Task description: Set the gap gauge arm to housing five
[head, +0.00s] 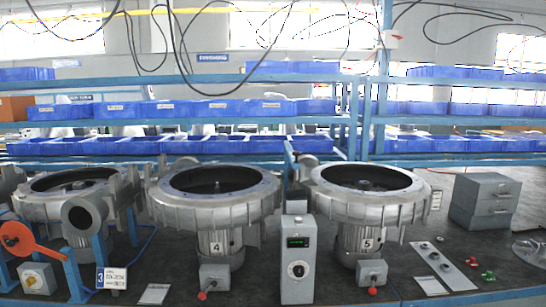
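Housing five is the round grey open-topped blower housing (408,208) right of centre, with a label "5" (367,243) on the motor below it. A matching housing (160,203) stands to its left, with a label "4" (215,246). Between them stands a grey box (297,282) with a lit green display and a round dial. A short post with a dark arm-like part (290,162) rises behind this box. I cannot tell for certain whether it is the gap gauge arm, or which way it points. My gripper is not in view.
A third housing (72,205) stands at left, near an orange lever with a round end (22,240) and a sign marked "3" (112,279). Small switch boxes with red knobs (371,273) sit at the front. A grey drawer cabinet (485,200) stands at right. Blue bins line the shelves behind.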

